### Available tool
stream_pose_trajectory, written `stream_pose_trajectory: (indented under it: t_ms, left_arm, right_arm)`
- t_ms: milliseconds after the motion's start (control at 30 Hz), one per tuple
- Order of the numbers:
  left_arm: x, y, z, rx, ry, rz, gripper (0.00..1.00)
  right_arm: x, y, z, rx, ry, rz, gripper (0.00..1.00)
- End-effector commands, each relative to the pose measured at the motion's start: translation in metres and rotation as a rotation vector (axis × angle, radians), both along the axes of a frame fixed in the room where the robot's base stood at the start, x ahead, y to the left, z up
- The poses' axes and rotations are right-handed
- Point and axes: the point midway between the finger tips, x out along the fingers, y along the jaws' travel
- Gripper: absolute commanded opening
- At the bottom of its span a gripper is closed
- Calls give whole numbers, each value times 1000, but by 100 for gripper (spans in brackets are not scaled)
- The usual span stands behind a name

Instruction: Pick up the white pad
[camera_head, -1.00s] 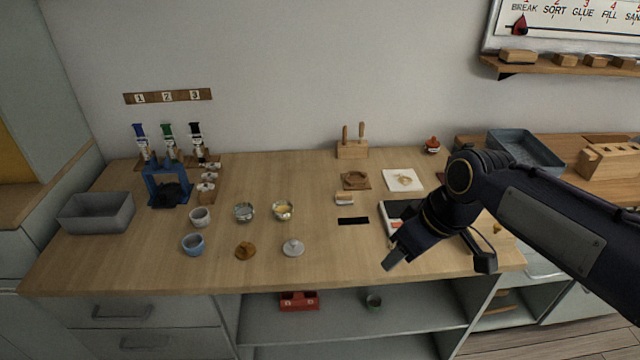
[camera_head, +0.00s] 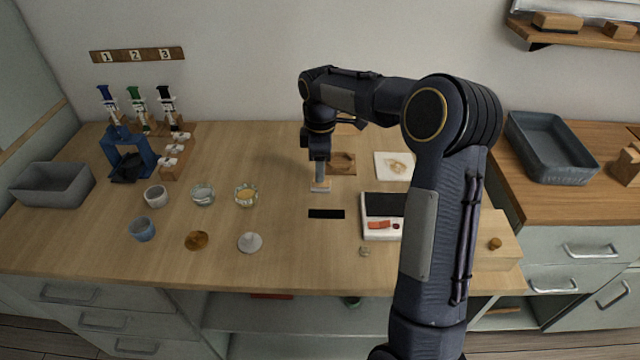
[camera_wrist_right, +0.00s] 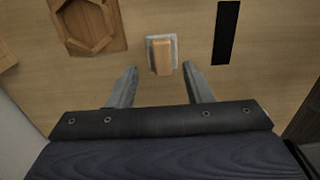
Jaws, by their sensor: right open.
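The white pad (camera_head: 320,187) is a small pale block with a wooden grip on top, lying on the wooden table. It also shows in the right wrist view (camera_wrist_right: 161,55), at the top centre. My right gripper (camera_head: 320,178) points down over the pad, and its fingers partly hide it in the head view. In the right wrist view the right gripper (camera_wrist_right: 160,68) is open, with one finger on each side of the pad's line and a gap on both sides. How high the fingertips are is hard to tell. My left gripper is not in view.
A black strip (camera_head: 326,214) lies just in front of the pad. A wooden piece with a hexagonal recess (camera_wrist_right: 88,25) lies close by. A white square with a tan piece (camera_head: 380,160) and a scale-like device (camera_head: 371,230) are to the right. Cups and bowls stand left.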

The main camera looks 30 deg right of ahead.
Motion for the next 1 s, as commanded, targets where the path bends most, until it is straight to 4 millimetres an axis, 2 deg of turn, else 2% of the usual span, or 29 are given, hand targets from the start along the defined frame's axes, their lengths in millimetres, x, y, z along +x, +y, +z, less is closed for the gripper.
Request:
stream_pose_trajectory:
  t_ms: [100,200,500,833,1000]
  left_arm:
    - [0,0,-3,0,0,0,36]
    - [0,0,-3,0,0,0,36]
    - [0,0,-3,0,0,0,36]
    - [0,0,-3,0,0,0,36]
    - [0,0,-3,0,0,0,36]
  right_arm:
    - [-4,0,-20,0,4,-2,45]
    - [-4,0,-30,0,1,-2,45]
    - [-3,0,-33,-1,-1,-2,44]
    - [-3,0,-33,0,-1,-2,1]
    - [-3,0,-33,0,-1,-2,0]
